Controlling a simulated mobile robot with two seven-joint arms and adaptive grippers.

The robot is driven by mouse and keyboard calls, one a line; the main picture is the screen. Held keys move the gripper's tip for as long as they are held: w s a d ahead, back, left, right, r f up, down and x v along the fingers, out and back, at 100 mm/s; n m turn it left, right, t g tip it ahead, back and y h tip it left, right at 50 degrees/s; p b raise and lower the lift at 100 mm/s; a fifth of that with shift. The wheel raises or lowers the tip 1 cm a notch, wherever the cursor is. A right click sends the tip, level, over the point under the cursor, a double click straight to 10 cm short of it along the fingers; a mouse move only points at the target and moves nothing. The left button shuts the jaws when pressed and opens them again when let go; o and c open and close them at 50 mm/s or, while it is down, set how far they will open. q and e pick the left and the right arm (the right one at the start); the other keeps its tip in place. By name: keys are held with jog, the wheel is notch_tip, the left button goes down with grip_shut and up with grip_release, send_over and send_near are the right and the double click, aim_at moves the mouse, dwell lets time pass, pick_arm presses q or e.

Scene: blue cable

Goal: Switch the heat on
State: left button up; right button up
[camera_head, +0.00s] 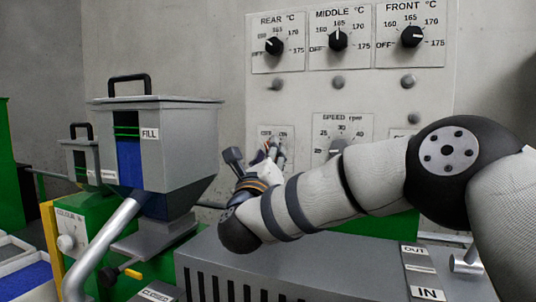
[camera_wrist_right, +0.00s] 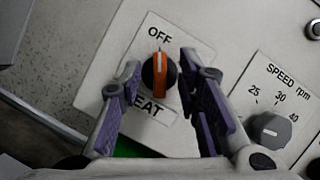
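The heat switch is a round black knob with an orange bar (camera_wrist_right: 159,77) on a pale plate (camera_wrist_right: 118,42) in the right wrist view. Its bar lies nearly upright in that view, with one end towards the OFF label (camera_wrist_right: 160,34). The HEAT label (camera_wrist_right: 150,108) is partly covered by a finger, and no ON label shows there. My right gripper (camera_wrist_right: 160,68) is open, its purple fingers on either side of the knob with gaps visible. In the head view my right gripper (camera_head: 273,152) is at the plate and hides the knob. My left gripper is not in view.
A grey speed knob (camera_wrist_right: 270,130) is right of the heat switch. Temperature dials (camera_head: 338,39) sit higher on the panel. A grey hopper (camera_head: 170,150) stands left of my right arm. A grey vented housing (camera_head: 300,268) lies below the arm.

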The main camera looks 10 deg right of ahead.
jog(key=shift+w+d, duration=0.1)
jog(key=shift+w, duration=0.15)
grip_shut()
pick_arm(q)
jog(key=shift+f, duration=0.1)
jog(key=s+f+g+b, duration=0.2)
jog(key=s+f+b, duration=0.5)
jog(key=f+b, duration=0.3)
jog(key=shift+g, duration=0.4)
pick_arm(e)
jog(key=shift+m+g+h, duration=0.8)
jog(key=shift+m+h, duration=0.4)
jog(key=shift+m, duration=1.7)
jog(key=shift+m+g+h, duration=0.8)
jog(key=shift+m+h, duration=0.4)
jog(key=shift+m, duration=1.7)
jog(key=shift+m+g+h, duration=0.8)
jog(key=shift+m+h, duration=0.4)
jog(key=shift+m, duration=1.7)
pick_arm(q)
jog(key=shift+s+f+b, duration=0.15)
jog(key=shift+b, duration=0.2)
